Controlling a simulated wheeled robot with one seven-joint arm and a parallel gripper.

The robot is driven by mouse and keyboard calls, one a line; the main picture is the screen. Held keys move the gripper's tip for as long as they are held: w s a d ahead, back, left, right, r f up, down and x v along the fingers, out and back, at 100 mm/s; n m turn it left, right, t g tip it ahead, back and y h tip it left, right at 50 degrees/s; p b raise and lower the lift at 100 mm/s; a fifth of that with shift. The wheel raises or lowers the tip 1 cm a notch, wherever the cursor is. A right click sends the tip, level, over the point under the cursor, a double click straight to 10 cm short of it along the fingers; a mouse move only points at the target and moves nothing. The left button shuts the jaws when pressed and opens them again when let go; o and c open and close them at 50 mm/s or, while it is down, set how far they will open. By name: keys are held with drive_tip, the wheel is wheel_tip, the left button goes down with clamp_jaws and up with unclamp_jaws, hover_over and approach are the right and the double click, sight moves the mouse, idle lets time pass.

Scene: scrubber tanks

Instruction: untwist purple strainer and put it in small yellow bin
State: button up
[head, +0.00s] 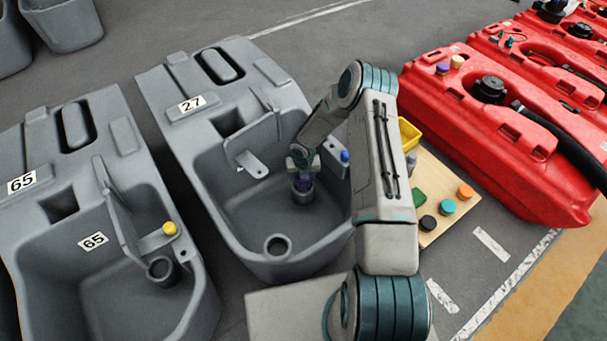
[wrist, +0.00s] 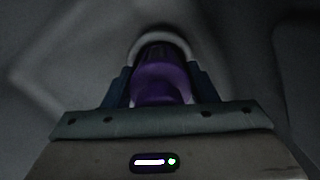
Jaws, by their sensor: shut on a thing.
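The purple strainer (wrist: 160,84) sits upright in a round grey socket inside the grey tank marked 27 (head: 225,165). In the head view only a bit of the strainer (head: 303,184) shows under my gripper. My gripper (head: 302,172) points down into the tank and is shut on the strainer. In the wrist view the dark fingers of my gripper (wrist: 160,90) stand on either side of it. The small yellow bin (head: 409,134) is partly hidden behind my arm, at the far end of a wooden board.
A grey tank marked 65 (head: 75,240) stands at left, with a yellow cap (head: 169,228). A blue cap (head: 345,156) is close to my gripper. Red tanks (head: 490,130) stand at right.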

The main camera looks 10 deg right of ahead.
drive_tip(key=shift+a+n, duration=0.15)
drive_tip(key=shift+n, duration=0.45)
drive_tip(key=shift+a+n+p, duration=0.1)
drive_tip(key=shift+n+p, duration=0.3)
drive_tip(key=shift+n, duration=0.1)
drive_tip(key=o, duration=1.6)
drive_tip(key=shift+o, duration=0.2)
drive_tip(key=shift+d+r, duration=0.15)
drive_tip(key=shift+d, duration=0.05)
drive_tip(key=shift+r+p, duration=2.65)
drive_tip(key=shift+r, duration=0.75)
